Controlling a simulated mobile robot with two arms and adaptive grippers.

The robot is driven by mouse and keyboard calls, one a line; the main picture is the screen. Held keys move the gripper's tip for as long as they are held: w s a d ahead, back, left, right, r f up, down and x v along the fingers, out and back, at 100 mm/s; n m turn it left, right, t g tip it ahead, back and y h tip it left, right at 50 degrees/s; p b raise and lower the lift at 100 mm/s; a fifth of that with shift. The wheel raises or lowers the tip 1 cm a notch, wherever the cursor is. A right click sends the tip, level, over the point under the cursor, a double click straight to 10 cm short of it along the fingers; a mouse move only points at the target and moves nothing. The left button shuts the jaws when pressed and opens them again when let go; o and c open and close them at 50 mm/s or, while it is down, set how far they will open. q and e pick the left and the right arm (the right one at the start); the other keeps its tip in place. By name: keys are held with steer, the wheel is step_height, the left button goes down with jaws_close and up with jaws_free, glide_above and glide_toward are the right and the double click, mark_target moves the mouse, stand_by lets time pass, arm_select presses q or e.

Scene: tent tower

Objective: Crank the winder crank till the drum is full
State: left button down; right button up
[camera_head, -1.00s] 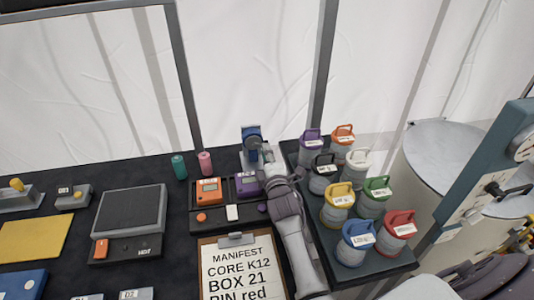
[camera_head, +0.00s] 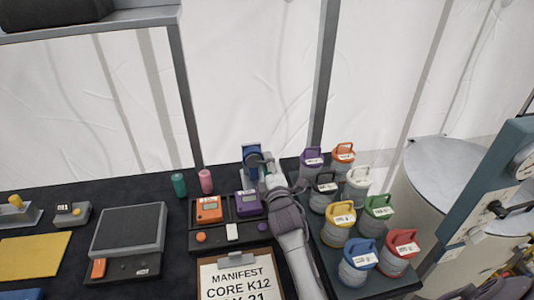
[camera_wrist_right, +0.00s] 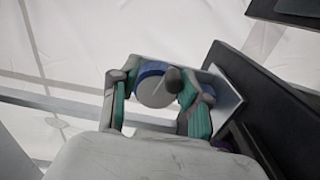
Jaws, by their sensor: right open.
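The winder (camera_head: 252,153) is a small blue and grey device standing at the back of the black table. My right gripper (camera_head: 266,169) is right at it, reaching in from the front and covering part of it. In the right wrist view the two fingers with teal pads are apart, one on each side of a round grey knob or end cap (camera_wrist_right: 154,92) with a blue ring (camera_wrist_right: 152,68) behind it. I cannot tell whether the pads touch it. The crank handle and the drum's fill cannot be made out clearly. My left gripper is not in view.
A black tray (camera_head: 333,284) of several lidded jars stands close to the right of my right arm. Left of the arm are a rack (camera_head: 203,240) with orange and purple devices and a clipboard (camera_head: 207,270). Teal (camera_head: 179,185) and pink (camera_head: 205,181) cylinders stand behind the rack.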

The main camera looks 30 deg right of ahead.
steer(key=r, duration=0.6)
steer(key=shift+w+a+r, duration=0.15)
steer(key=shift+a+r, duration=0.05)
steer(key=shift+r, duration=0.2)
steer(key=shift+s+d+r, duration=0.1)
steer(key=shift+s+r, duration=0.1)
steer(key=shift+r, duration=0.3)
steer(key=shift+w+f, duration=0.1)
